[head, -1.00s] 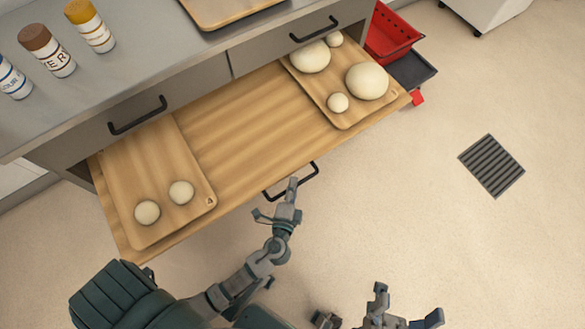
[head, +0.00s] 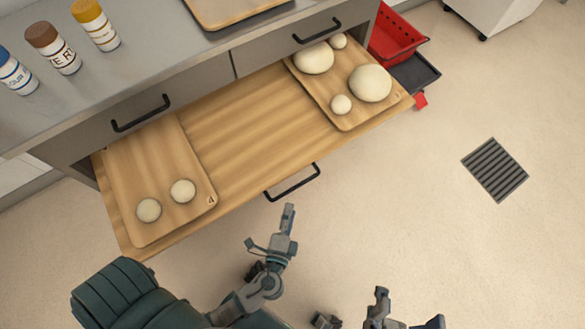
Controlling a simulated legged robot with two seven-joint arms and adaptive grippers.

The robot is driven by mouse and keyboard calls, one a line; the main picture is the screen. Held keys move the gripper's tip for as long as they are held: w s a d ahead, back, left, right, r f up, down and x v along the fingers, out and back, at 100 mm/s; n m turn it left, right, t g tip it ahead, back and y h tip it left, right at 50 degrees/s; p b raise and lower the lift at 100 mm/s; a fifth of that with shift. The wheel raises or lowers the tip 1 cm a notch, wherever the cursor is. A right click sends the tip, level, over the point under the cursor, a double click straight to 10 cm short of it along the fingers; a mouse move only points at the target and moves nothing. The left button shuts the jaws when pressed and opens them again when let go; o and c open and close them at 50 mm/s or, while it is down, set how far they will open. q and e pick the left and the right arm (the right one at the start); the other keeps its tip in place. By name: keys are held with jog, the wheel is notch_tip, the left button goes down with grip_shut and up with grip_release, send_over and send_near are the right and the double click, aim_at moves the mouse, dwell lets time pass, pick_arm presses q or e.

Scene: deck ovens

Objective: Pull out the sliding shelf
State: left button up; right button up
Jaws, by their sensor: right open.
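The sliding shelf (head: 235,140) is a wooden board pulled well out from under the grey counter. Its black bar handle (head: 292,184) is on the front edge and clear of both grippers. My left gripper (head: 269,227) is below the handle in the picture, apart from it, with its fingers spread and nothing between them. My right gripper (head: 409,309) is at the bottom edge, open and empty, with its lower part cut off by the frame.
Two boards with dough balls lie on the shelf, one at the left (head: 160,220) and one at the right (head: 345,120). Two closed drawers (head: 140,110) sit above. Red and dark bins (head: 393,35) stand to the right. The floor in front is clear, with a drain grate (head: 495,169).

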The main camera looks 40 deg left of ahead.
pick_arm(q)
jog(key=v, duration=0.3)
dwell(0.5)
